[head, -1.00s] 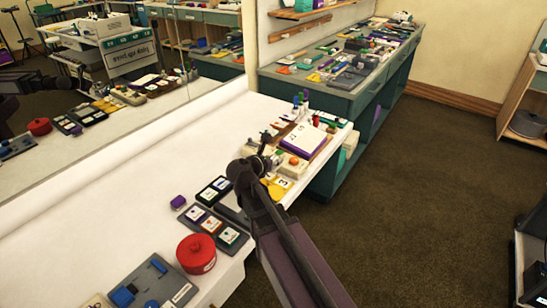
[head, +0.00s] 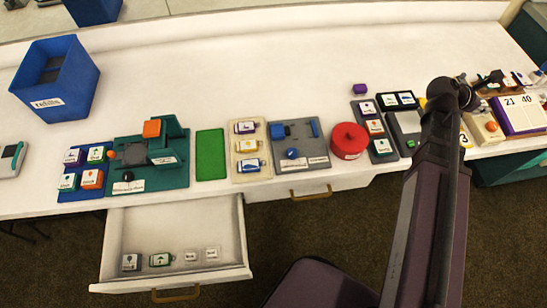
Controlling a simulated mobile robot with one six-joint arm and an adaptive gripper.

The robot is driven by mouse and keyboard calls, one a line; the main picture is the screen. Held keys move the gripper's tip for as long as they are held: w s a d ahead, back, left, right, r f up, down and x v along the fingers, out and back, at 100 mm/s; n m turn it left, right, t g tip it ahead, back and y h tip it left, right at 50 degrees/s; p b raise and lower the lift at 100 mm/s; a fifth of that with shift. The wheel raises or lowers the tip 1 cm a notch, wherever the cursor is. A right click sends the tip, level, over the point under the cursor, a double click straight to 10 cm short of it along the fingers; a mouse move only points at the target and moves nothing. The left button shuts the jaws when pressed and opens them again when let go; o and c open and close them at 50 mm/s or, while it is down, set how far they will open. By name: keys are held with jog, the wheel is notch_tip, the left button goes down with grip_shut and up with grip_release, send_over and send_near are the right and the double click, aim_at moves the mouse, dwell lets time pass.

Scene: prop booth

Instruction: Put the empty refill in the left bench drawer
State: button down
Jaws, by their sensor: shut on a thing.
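The left bench drawer (head: 145,228) is pulled open below the white bench, at the lower left of the head view. Several small labelled pieces lie in a row near its front. My gripper (head: 491,78) is at the far right, above the bench top and well away from the drawer. It is shut on a small dark thing, which I take for the empty refill; its shape is too small and too mixed with the gripper to make out.
A second drawer, its handle (head: 310,193) showing, is shut to the right. The bench's back middle is clear.

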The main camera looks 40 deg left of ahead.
notch_tip(320, 180, up, 27)
jog(key=p, duration=2.6)
jog(key=shift+a, duration=0.1)
